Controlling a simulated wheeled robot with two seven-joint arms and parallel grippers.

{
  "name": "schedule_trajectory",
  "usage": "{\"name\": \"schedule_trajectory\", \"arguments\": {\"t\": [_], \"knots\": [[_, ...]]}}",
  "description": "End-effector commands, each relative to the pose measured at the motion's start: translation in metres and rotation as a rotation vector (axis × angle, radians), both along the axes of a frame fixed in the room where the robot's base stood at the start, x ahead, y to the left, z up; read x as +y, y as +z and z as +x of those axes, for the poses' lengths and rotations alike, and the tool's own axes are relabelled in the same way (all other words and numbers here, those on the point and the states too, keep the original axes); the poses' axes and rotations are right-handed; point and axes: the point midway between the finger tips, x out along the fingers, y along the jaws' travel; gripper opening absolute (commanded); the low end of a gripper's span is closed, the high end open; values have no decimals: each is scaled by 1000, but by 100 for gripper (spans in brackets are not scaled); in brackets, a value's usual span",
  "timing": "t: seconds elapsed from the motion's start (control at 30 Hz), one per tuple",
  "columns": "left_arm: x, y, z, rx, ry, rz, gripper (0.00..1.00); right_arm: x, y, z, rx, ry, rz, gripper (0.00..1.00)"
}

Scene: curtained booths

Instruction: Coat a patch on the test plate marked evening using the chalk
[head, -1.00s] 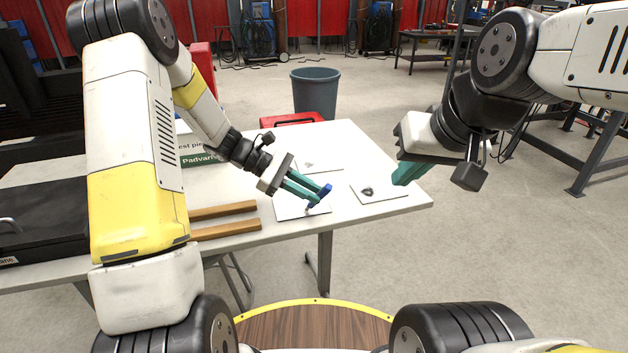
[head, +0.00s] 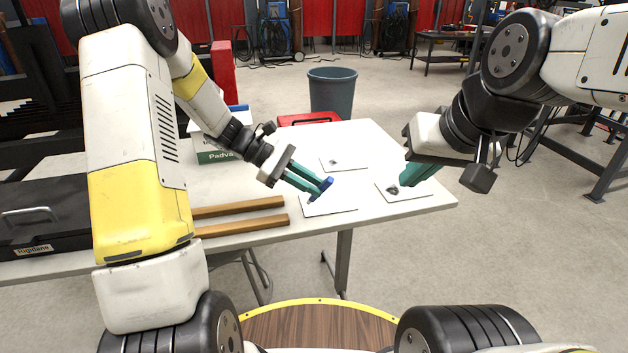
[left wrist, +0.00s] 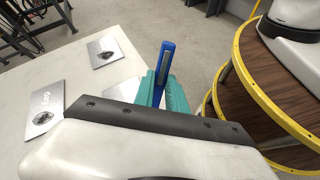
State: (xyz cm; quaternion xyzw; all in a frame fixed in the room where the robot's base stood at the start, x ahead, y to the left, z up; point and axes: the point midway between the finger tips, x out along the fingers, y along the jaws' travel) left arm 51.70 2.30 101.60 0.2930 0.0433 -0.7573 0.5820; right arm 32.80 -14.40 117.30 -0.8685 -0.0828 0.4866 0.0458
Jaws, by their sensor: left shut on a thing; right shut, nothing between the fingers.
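My left gripper (head: 322,186) has teal fingers shut on a blue stick, the chalk (head: 327,182). The chalk also shows upright between the fingers in the left wrist view (left wrist: 165,66). It is over the nearest white plate (head: 340,205); I cannot tell whether it touches. A second plate (head: 355,165) lies behind with a dark patch. A third plate (head: 418,192) lies to the right, also with a dark patch. My right gripper (head: 408,183) is shut and empty, in front of part of that plate in the picture.
Two wooden bars (head: 240,219) lie on the white table (head: 390,145) left of the plates. A black case (head: 40,220), a box with a green label (head: 215,156) and a red case (head: 310,119) are also there. A grey bin (head: 333,90) stands behind.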

Motion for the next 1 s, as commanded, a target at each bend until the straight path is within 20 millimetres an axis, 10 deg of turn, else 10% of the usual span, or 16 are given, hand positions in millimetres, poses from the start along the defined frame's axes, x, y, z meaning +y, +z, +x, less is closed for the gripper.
{"name": "schedule_trajectory", "arguments": {"t": [1.0], "knots": [[-6, 56, -6, 2, -2, 0, 0, 0, 0, 0, 0, 1, -1, 0]]}}
